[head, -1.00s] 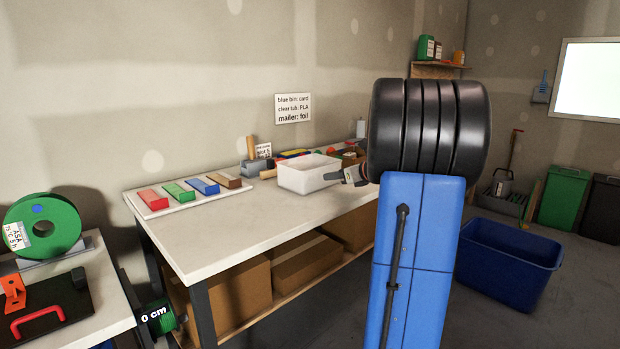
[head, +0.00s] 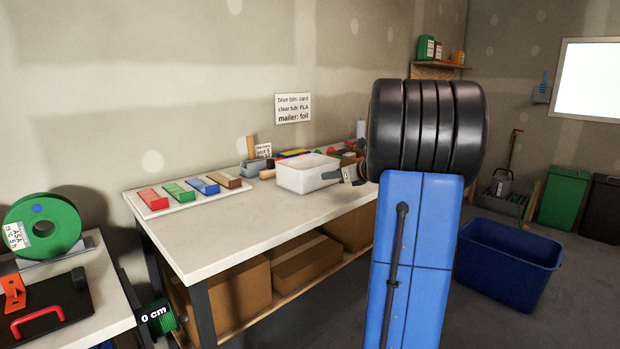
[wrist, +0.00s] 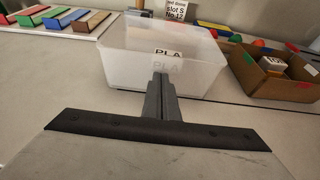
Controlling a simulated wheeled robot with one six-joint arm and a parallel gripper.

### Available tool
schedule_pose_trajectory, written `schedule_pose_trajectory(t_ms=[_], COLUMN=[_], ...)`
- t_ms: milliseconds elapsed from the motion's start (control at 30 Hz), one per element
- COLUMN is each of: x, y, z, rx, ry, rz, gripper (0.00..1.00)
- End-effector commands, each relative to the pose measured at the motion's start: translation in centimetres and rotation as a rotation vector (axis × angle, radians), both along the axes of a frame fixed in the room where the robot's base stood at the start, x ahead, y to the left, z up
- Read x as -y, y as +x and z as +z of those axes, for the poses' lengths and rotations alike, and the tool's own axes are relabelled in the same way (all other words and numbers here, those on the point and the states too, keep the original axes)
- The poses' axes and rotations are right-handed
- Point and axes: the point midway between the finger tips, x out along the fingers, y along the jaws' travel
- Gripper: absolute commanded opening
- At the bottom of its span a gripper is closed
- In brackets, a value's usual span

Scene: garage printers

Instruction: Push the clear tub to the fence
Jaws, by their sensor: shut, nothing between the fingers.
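The clear tub (head: 306,176) is a translucent white open box with a PLA label, standing upright on the workbench (head: 228,238). The tub fills the upper middle of the wrist view (wrist: 128,58). My gripper (head: 336,177) is at the tub's right side in the head view. In the wrist view my gripper (wrist: 160,78) has its fingers together and empty, pointing at the labelled wall. The tips look at or very near that wall; I cannot tell if they touch. Nothing that I can make out clearly as the fence shows.
A white board (head: 187,202) with red, green, blue and brown blocks lies left of the tub. A cardboard box (wrist: 266,78) stands right of it in the wrist view. The bench front is bare.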

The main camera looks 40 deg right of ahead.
Motion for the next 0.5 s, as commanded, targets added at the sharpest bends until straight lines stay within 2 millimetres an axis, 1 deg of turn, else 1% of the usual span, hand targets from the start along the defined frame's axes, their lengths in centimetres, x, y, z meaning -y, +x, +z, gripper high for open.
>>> schedule_pose_trajectory(t_ms=[500], x=[-0.08], y=[0.64], z=[0.00], rx=[0.000], ry=[0.000], rz=[0.000], gripper=[0.00])
